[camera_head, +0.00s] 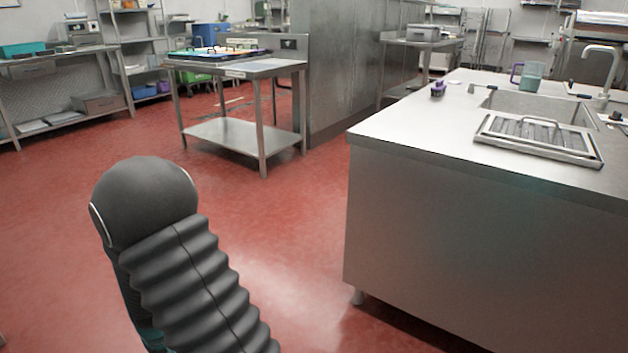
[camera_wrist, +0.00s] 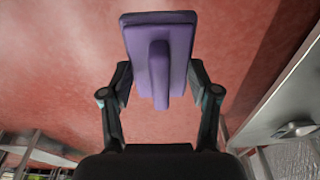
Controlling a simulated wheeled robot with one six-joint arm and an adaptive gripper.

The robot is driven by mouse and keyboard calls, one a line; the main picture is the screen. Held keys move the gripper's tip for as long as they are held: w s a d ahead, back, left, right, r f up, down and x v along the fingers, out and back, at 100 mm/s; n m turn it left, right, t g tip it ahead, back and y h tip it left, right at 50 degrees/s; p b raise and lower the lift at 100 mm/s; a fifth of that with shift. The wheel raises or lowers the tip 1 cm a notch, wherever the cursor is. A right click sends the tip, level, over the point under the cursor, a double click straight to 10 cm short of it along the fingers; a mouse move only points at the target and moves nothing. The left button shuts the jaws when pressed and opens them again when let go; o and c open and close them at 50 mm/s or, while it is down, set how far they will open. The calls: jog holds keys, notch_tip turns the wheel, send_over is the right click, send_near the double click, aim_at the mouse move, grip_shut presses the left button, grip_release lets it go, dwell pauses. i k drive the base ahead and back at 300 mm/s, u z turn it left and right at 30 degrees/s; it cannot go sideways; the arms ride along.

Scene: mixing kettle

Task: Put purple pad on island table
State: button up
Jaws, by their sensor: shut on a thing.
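The purple pad (camera_wrist: 177,38) is in the wrist view, a flat purple block with a raised ridge along its middle. My gripper (camera_wrist: 160,84) is shut on the pad, with one dark finger on each side of it. The red floor shows behind the pad. In the head view part of my dark arm shows at the lower left, but the gripper and pad are not seen there. A steel island with a sink (camera_head: 440,120) stands at the right in the head view. A steel table (camera_head: 262,66) with colored items on it stands at the back left.
The island top holds a drain tray (camera_head: 541,138), a small purple item (camera_head: 438,89), a jug (camera_head: 529,75) and a faucet (camera_head: 602,62). Its near left part is bare. Shelves (camera_head: 68,85) line the left wall. Red floor (camera_head: 300,225) lies open between the table and the island.

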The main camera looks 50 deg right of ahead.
aim_at(427, 113)
jog(key=u, duration=0.15)
jog(key=i, duration=1)
jog(key=z, duration=2.35)
